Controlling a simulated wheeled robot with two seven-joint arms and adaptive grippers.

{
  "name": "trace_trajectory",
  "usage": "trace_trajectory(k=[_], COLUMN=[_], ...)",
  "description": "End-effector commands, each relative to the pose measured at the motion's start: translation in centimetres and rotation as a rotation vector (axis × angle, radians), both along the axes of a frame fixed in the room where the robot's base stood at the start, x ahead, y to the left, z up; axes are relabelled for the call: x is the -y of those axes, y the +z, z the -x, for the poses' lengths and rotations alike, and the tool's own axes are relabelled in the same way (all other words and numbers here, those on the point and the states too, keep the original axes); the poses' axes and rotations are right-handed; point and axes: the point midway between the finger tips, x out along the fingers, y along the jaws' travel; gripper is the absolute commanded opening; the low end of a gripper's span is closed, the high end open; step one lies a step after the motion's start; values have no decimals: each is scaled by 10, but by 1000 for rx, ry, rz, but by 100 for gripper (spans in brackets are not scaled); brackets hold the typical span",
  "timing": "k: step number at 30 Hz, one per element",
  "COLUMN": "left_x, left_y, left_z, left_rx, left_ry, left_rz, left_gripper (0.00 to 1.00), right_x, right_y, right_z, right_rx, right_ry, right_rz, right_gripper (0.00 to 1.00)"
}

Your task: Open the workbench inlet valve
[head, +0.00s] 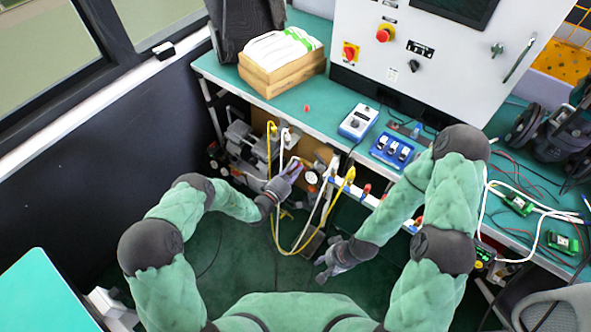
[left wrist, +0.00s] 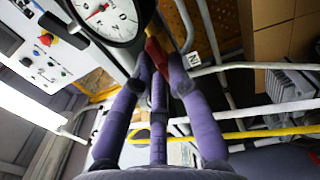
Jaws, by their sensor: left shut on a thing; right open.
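My left gripper (head: 292,168) is below the front edge of the workbench, among the pipes and hoses. In the left wrist view, its purple fingers (left wrist: 160,65) are closed around the red handle (left wrist: 153,48) of the inlet valve. The fingertips hide part of the handle, and the valve body is mostly hidden. A white tag reading "IN" (left wrist: 194,60) is just right of the fingertips. A round pressure gauge (left wrist: 108,17) with a red needle is just above them. My right gripper (head: 328,262) is open and empty, low in front of the bench.
The green workbench (head: 225,75) carries a wooden box (head: 283,72), a blue meter (head: 358,122) and a blue switch box (head: 392,150). A control cabinet (head: 440,55) stands behind. Yellow and white hoses (head: 271,145) hang close to my left gripper. The green floor (head: 240,262) is mostly clear.

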Motion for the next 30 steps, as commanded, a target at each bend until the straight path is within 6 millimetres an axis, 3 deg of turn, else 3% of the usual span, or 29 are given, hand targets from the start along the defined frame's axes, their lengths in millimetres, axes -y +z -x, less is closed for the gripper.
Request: trace_trajectory(k=[11,12,15,25,30], left_x=[0,0,0,-1,-11], left_y=[-2,-2,-2,-1,-1], left_z=[1,1,2,1,13], left_rx=[-2,-2,-1,0,-2], left_ry=[-1,-1,-1,0,3], left_rz=[-5,-5,-5,-4,-4], left_gripper=[0,20,41,41,41], right_x=[0,0,0,0,0], right_y=[0,0,0,0,0], right_z=[0,0,0,0,0], right_rx=[0,0,0,0,0], right_ry=[0,0,0,0,0], right_rz=[0,0,0,0,0], right_gripper=[41,41,41,41,41])
